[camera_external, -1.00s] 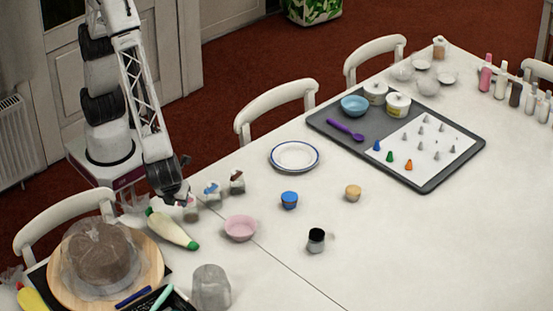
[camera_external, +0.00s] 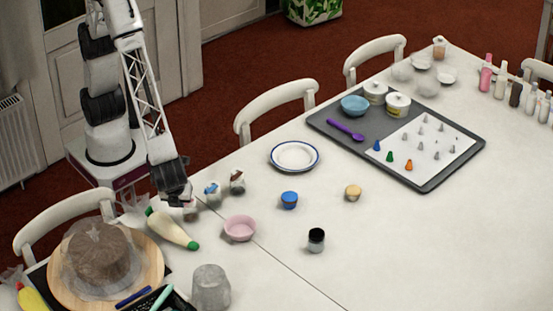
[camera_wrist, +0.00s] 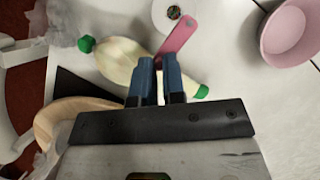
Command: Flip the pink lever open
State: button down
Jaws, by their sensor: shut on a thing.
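The pink lever (camera_wrist: 178,36) shows in the wrist view as a flat strip slanting from the upper right down to my fingertips. A small round spot with coloured specks (camera_wrist: 173,12) lies just left of its upper end. My gripper (camera_wrist: 160,68) is shut on the lever's lower end, between its two blue fingers. In the external view my gripper (camera_external: 174,200) is low at the table's near-left edge, in front of a small white container (camera_external: 190,212). It hides most of that container and the lever there.
Two similar small containers, one with blue (camera_external: 212,192) and one with dark red (camera_external: 237,182) on top, stand to the right. A cream bag with green ends (camera_external: 172,229) lies close below my gripper. A pink bowl (camera_external: 240,228) stands right of it.

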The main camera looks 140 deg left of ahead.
jog(key=shift+w+n+g+h, duration=0.3)
jog(key=shift+w+n, duration=0.15)
jog(key=shift+n, duration=0.55)
jog(key=c, duration=1.2)
grip_release()
jog(key=shift+r, duration=0.15)
jog(key=shift+v, duration=3.8)
